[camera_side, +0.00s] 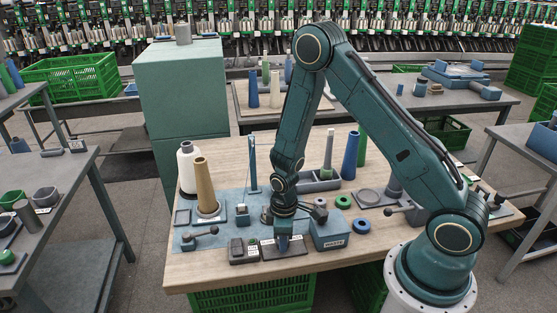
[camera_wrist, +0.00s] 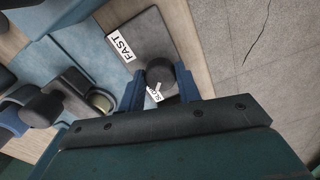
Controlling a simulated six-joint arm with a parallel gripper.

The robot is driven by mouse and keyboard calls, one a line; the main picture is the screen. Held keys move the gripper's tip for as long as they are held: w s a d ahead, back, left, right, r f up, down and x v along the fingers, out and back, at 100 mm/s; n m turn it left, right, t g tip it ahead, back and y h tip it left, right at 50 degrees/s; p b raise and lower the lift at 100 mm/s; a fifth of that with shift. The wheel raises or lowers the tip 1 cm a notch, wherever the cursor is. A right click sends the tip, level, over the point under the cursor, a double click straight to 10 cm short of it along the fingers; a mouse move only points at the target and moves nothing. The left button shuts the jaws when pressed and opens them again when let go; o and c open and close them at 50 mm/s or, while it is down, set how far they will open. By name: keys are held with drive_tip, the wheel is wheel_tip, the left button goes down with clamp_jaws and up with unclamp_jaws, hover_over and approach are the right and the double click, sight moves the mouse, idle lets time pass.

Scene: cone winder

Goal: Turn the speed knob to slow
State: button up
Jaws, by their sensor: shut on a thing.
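The speed knob (camera_wrist: 161,72) is a dark round knob on a dark plate (camera_wrist: 150,35) in the wrist view. A white FAST label (camera_wrist: 121,47) lies at the plate's upper left. Another white label (camera_wrist: 153,95), partly hidden by the knob, seems to read SLOW. A white mark shows at the knob's lower edge, near that label. My gripper (camera_wrist: 160,86) has its blue fingers on both sides of the knob and is shut on it. In the side view my gripper (camera_side: 283,246) is down at the plate (camera_side: 267,252) and hides the knob.
A blue-grey WASTE box (camera_side: 331,238) stands close right of my gripper. A small box with a green button (camera_side: 252,242) sits close left. A lever (camera_side: 203,234), a tan cone (camera_side: 205,183) and a thin blue post (camera_side: 252,165) stand farther left. The table's front edge is near.

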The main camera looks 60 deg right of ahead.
drive_tip(key=o, duration=1)
drive_tip(key=shift+c, duration=0.2)
drive_tip(key=shift+r, duration=0.15)
wheel_tip(320, 180, up, 14)
drive_tip(key=shift+f, duration=0.2)
idle(0.5)
